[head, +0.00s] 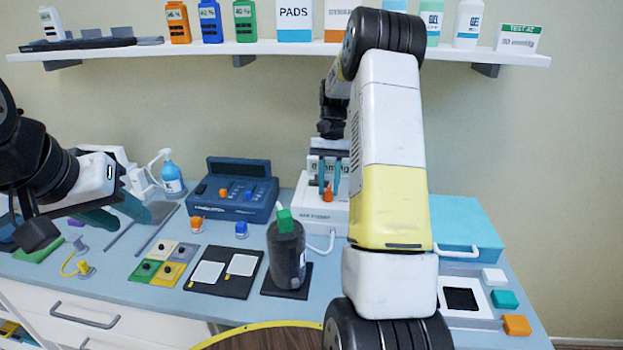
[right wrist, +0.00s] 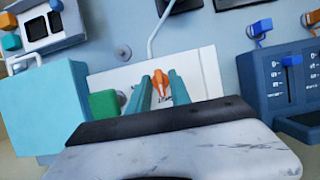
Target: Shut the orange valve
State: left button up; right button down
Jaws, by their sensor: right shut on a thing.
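The orange valve (head: 328,193) is a small orange handle on the front of a white unit (head: 312,213) at the back of the counter. In the right wrist view the orange valve (right wrist: 160,82) stands between the teal fingers of my right gripper (right wrist: 160,90), which are shut on it. In the head view my right gripper (head: 329,178) reaches the unit from above, partly behind my own arm. My left gripper (head: 125,212) is at the left, over the counter and away from the valve; its teal fingers appear spread, with nothing seen between them.
A blue control box (head: 236,190) stands left of the white unit. A dark bottle with a green cap (head: 286,250) stands in front of it. A teal case (head: 465,235) is to the right. A shelf (head: 270,48) with several devices and bottles runs above.

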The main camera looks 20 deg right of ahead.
dwell(0.5)
jog(key=c, duration=1.5)
grip_release()
